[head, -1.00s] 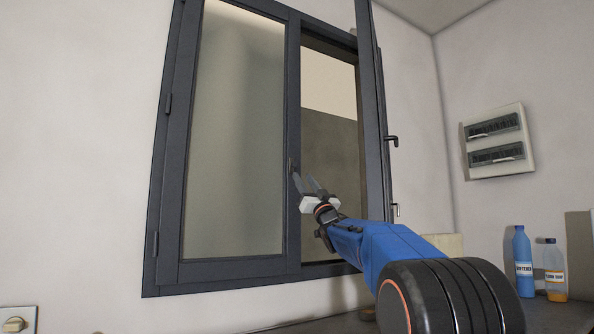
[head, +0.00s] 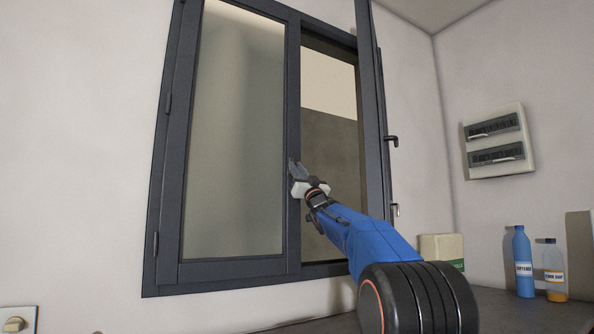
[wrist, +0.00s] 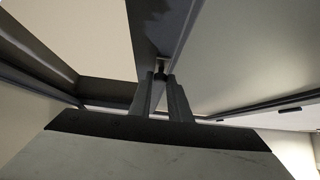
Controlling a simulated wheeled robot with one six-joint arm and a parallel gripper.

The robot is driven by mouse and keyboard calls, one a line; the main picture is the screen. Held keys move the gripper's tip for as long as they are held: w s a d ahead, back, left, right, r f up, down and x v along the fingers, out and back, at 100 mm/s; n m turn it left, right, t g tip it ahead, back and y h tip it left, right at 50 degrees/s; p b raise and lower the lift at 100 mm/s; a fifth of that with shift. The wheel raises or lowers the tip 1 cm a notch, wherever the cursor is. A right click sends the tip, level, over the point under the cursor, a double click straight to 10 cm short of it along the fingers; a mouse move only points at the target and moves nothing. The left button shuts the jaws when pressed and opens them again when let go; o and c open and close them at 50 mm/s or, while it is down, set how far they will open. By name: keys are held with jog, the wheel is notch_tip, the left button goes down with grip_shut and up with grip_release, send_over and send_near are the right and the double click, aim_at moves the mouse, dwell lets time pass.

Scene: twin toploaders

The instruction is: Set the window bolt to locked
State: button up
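The window (head: 293,60) has a shut left sash (head: 172,150) and a right sash (head: 373,110) swung open toward me. A small dark piece, seemingly the bolt, shows on the left sash's inner edge in the wrist view (wrist: 160,67). In the head view my gripper (head: 294,168) is at that edge and hides it. In the wrist view the two fingers (wrist: 162,82) point at the piece, one on each side, with a gap between them. I cannot tell whether they touch it or how the bolt is set.
The open right sash carries a handle (head: 391,140) and stands just right of my arm. A counter (head: 520,312) below holds a blue bottle (head: 522,262), an orange-filled bottle (head: 554,270) and a pale box (head: 442,250). A breaker panel (head: 496,142) hangs on the right wall.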

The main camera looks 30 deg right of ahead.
grip_shut()
jog(key=shift+f, duration=1.4)
jog(key=o, duration=0.8)
grip_release()
jog(key=shift+f, duration=0.1)
jog(key=shift+c, duration=0.2)
jog(key=v, duration=1.7)
jog(key=shift+s, duration=0.15)
jog(key=shift+s, duration=0.1)
